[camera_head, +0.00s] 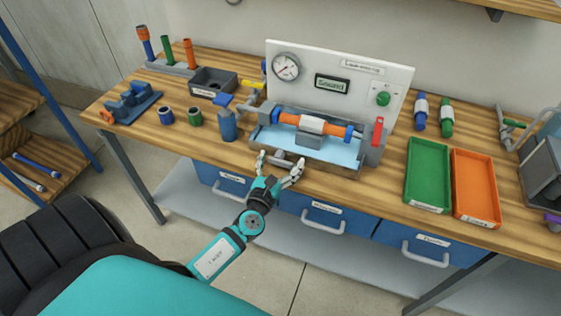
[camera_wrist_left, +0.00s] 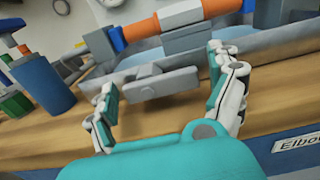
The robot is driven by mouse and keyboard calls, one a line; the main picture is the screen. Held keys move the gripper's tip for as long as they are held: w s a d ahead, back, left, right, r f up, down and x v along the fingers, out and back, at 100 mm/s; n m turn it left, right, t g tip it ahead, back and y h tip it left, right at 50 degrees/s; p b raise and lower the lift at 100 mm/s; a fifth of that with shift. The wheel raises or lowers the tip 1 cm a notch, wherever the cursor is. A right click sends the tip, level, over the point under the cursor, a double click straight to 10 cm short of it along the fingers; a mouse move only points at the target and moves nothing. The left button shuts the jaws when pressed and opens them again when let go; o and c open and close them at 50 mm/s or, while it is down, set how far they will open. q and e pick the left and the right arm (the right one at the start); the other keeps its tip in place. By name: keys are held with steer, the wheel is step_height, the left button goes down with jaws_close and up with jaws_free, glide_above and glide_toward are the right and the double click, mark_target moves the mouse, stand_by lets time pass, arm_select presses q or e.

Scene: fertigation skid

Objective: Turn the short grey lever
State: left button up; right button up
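The short grey lever (camera_head: 287,162) is at the front edge of the grey tray, below the orange and blue pipe assembly. In the left wrist view the lever (camera_wrist_left: 156,84) shows as a stubby grey bar with a small block on top, lying roughly crosswise. My left gripper (camera_head: 280,161) is open at the table's front edge, with one finger on either side of the lever. In the left wrist view a gap shows between the lever and the right finger; the left finger is near its left end, and contact there cannot be told. My right gripper is not in view.
The grey tray (camera_head: 262,141) holds the pipe assembly (camera_head: 313,125) before a white panel (camera_head: 395,80). A red lever (camera_head: 377,131) stands at its right. A blue bottle (camera_head: 228,124) stands left of it. Green (camera_head: 410,180) and orange (camera_head: 458,190) trays lie to the right.

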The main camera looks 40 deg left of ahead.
arm_select(q)
steer(key=c, duration=0.9)
steer(key=shift+c, duration=0.2)
